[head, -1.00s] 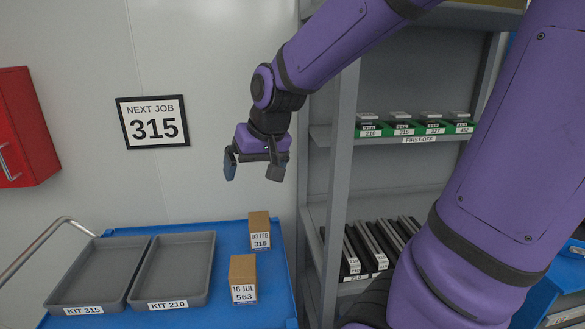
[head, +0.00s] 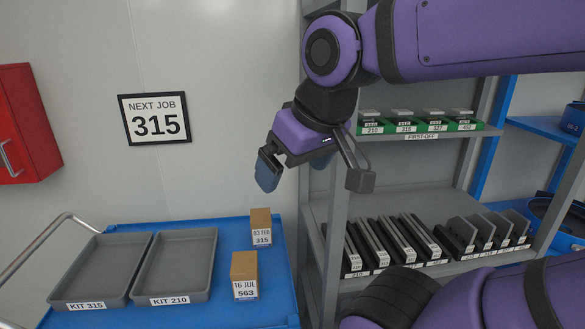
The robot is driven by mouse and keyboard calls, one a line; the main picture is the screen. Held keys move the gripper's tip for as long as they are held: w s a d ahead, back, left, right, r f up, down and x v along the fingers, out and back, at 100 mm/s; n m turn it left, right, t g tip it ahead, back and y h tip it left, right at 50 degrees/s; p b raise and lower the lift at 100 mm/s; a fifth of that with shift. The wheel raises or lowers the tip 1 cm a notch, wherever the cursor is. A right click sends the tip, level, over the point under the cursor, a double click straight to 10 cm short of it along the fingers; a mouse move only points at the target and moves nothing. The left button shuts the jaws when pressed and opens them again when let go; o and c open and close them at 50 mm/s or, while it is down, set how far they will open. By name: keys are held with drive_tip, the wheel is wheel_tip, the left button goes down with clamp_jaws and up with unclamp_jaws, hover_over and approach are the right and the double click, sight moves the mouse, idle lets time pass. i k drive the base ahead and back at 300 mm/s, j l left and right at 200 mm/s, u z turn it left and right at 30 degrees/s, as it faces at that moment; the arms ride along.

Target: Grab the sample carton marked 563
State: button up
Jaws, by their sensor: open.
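The sample carton marked 563 (head: 244,270) is a small brown box with a white label reading "16 JUL 563". It stands upright on the blue cart top (head: 205,298), right of the trays. A second brown carton marked 315 (head: 261,224), labelled "03 FEB", stands just behind it. My gripper (head: 294,176) is open and empty, in the air above and to the right of both cartons, in front of the shelf post. Both cartons are in plain view.
Grey trays labelled KIT 315 (head: 82,298) and KIT 210 (head: 150,285) lie on the cart's left. A grey shelf unit (head: 335,240) with several dark plates stands close on the right. A "NEXT JOB 315" sign (head: 155,119) and a red cabinet (head: 25,120) hang on the wall.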

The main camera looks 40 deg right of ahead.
sight(244, 272)
drive_tip(key=i+j, duration=0.1)
drive_tip(key=j, duration=0.35)
drive_tip(key=i+j, duration=0.1)
drive_tip(key=j, duration=0.4)
drive_tip(key=i+j+z, duration=0.1)
drive_tip(key=j, duration=0.35)
